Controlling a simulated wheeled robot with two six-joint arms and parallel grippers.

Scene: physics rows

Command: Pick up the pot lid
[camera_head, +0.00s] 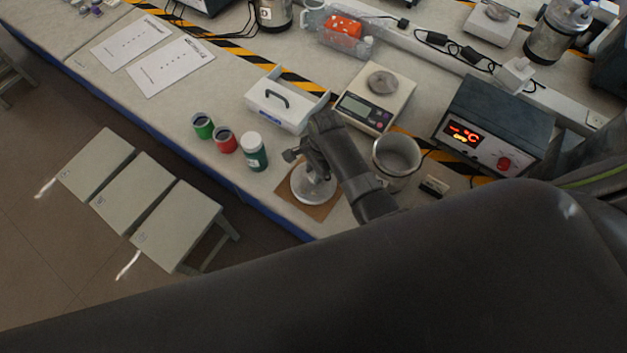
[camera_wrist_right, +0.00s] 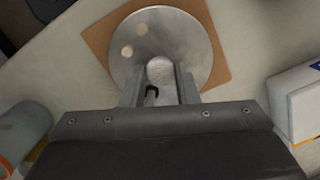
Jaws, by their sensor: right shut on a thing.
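The pot lid (camera_head: 312,188) is a round silver metal disc with a knob, lying over a square brown board (camera_head: 327,209) near the front edge of the bench. In the right wrist view the lid (camera_wrist_right: 180,42) fills the top middle, over the brown board (camera_wrist_right: 222,14). My right gripper (camera_head: 297,158) is over the lid, with its fingers on both sides of the knob. In the right wrist view the gripper (camera_wrist_right: 160,85) is shut on the knob. I cannot tell whether the lid touches the board. My left gripper is not in view.
An open metal pot (camera_head: 396,158) stands right of my gripper. Left are a green-and-white bottle (camera_head: 253,152), a red can (camera_head: 225,141), a green can (camera_head: 203,126) and a white box with a handle (camera_head: 284,102). A scale (camera_head: 366,105) and heater unit (camera_head: 492,125) stand behind.

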